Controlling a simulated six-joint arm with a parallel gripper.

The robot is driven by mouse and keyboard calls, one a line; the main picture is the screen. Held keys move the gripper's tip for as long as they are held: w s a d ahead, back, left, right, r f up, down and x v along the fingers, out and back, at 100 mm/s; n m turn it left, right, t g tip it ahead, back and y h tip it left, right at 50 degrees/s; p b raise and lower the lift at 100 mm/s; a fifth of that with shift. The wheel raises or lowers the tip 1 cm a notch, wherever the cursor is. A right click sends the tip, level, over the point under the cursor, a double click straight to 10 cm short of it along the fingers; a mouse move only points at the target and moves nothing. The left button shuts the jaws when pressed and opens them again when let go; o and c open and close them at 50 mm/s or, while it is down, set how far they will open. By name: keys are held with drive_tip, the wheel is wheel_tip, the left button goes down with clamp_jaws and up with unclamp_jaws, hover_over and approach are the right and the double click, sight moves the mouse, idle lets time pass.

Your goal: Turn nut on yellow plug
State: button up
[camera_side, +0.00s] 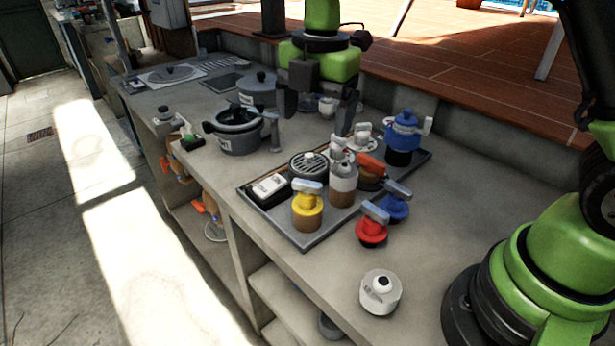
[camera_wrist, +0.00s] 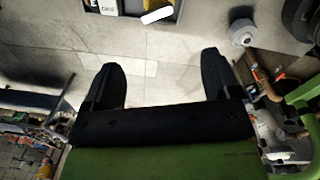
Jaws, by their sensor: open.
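The yellow plug (camera_side: 307,213) stands upright at the front of the dark tray, on a brown base. Its pale bar-shaped nut (camera_side: 307,187) sits on top. My gripper (camera_side: 318,106) is open and empty, above the counter and behind the tray in the side view. In the wrist view the space between its fingertips (camera_wrist: 161,64) holds nothing, and the nut lies beyond them.
The tray (camera_side: 322,238) also holds a white-labelled switch box (camera_side: 269,187), a round grille and a grey-white plug (camera_side: 343,185). Red (camera_side: 371,232) and blue plugs stand at its right edge, a taller blue one (camera_side: 403,137) behind. Pots (camera_side: 238,133) stand left.

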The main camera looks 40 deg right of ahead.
sight(307, 182)
drive_tip(key=f, duration=0.4)
drive_tip(key=f+n, duration=0.1)
drive_tip(key=f, duration=0.3)
drive_tip(key=w+f+n, duration=0.1)
drive_tip(key=f, duration=0.3)
drive_tip(key=shift+a+f+g, duration=0.25)
drive_tip(key=shift+g, duration=0.05)
drive_tip(key=c, duration=0.9)
